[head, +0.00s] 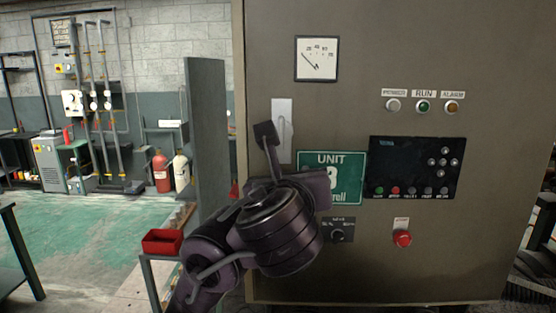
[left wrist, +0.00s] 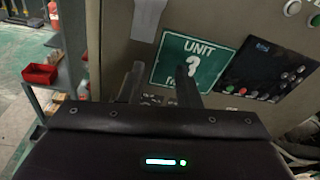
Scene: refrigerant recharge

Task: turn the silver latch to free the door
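The silver latch (head: 285,125) is a narrow pale handle on a light plate near the left edge of the grey cabinet door (head: 370,270). Its lower part is close behind my left gripper (head: 268,140) in the head view. The left wrist view shows the pale latch plate (left wrist: 147,18) at the top, beyond the left finger. My left gripper (left wrist: 160,82) has its two fingers apart with nothing visible between them. I cannot tell whether a finger touches the latch. My right gripper is not in view.
The door carries a green UNIT sign (head: 332,165), a black control panel (head: 415,167), a gauge (head: 316,59) and a red button (head: 402,238). A red bin (head: 162,242) stands to the left. Green floor (head: 90,240) is open further left.

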